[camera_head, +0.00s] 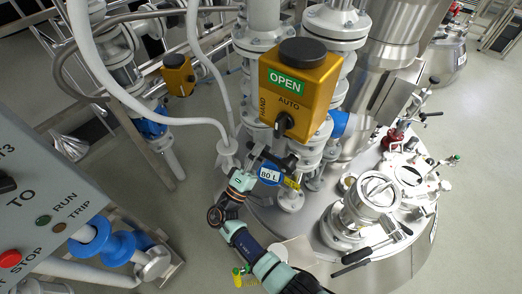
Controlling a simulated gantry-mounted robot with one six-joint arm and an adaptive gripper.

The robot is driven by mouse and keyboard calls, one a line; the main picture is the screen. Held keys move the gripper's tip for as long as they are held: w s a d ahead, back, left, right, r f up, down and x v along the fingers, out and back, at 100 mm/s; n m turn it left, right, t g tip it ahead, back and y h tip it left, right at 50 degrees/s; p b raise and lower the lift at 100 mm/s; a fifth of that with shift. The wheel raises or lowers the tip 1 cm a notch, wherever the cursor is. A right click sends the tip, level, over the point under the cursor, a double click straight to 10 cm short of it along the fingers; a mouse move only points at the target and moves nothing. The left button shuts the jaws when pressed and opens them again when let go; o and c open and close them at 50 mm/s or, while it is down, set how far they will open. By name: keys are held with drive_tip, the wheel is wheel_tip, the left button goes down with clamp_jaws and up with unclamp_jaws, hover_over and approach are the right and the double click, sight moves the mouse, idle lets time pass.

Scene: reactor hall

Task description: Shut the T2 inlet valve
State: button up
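A large yellow valve actuator box (309,97) with a black round cap stands at the centre, on the flanged pipework over the vessel. Its green window (285,82) reads OPEN. A black selector knob (284,121) sits on its front face between the words HAND and AUTO; its exact setting is hard to read. No T2 marking is legible on the box. My gripper (281,159) is just below the box, apart from the knob in the picture. Its fingers are small and dark against the pipework, so whether they are open or touch anything is unclear.
A smaller yellow actuator (178,74) is behind left. A grey control panel (45,205) fills the lower left. The steel vessel (395,262) with lid fittings stands right.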

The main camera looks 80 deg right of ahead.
drive_tip(key=shift+s+f, duration=0.1)
drive_tip(key=v, duration=1.2)
